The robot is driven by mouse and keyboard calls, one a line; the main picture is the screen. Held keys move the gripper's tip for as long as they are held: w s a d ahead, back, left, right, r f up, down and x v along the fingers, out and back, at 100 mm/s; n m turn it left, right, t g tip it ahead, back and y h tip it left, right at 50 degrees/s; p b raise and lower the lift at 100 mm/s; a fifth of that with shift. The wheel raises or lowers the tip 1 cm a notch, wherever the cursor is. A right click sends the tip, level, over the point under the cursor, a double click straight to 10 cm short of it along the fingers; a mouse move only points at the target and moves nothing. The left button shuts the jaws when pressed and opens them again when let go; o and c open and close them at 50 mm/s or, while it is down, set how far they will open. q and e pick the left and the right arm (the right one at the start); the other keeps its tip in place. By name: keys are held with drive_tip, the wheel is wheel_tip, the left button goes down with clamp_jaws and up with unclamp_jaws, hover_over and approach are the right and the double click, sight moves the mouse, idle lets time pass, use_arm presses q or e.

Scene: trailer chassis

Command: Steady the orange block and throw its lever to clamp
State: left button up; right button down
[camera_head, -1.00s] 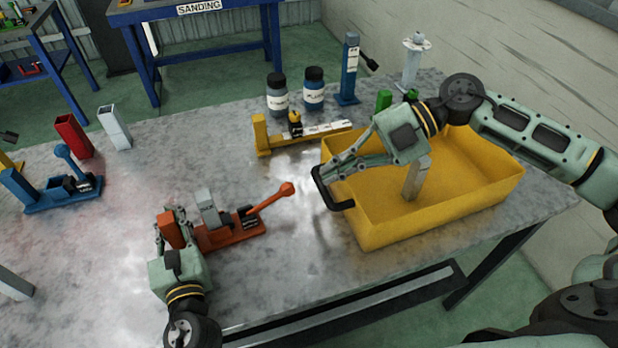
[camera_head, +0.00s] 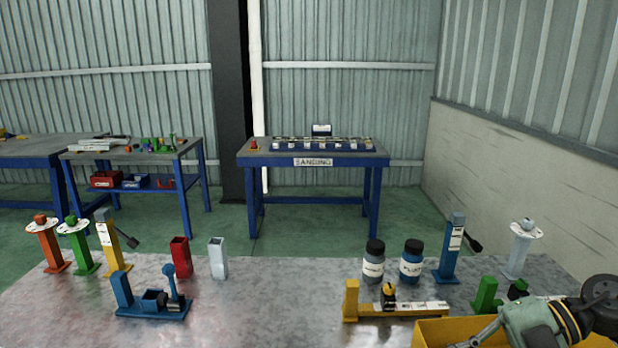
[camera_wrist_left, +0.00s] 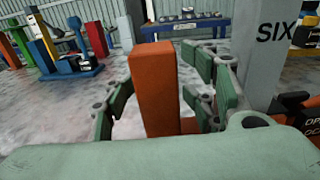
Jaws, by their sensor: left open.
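The orange block shows only in the left wrist view, as a tall orange upright (camera_wrist_left: 155,85) with part of its base (camera_wrist_left: 295,103) at the right. My left gripper (camera_wrist_left: 160,92) is open, with one finger on each side of the upright. A grey bar marked SIX (camera_wrist_left: 268,55) stands just right of the gripper. The block's lever is out of sight in both current views.
A blue lever fixture (camera_head: 150,305) stands left on the table, with red (camera_head: 181,257) and white (camera_head: 218,258) tubes behind it. A yellow fixture (camera_head: 395,310) and two labelled bottles (camera_head: 392,262) stand right of centre. The table between is clear.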

use_arm(q)
drive_tip(key=shift+o, duration=0.3)
drive_tip(key=shift+s+f, duration=0.1)
drive_tip(key=shift+s, duration=0.15)
drive_tip(key=s, duration=0.2)
drive_tip(key=s+b, duration=0.1)
drive_tip(key=s, duration=0.3)
drive_tip(key=shift+s+d, duration=0.3)
drive_tip(key=shift+s, duration=0.05)
drive_tip(key=shift+s+b, duration=0.35)
drive_tip(key=shift+s, duration=0.1)
drive_tip(key=shift+o, duration=0.4)
drive_tip(key=o, duration=0.5)
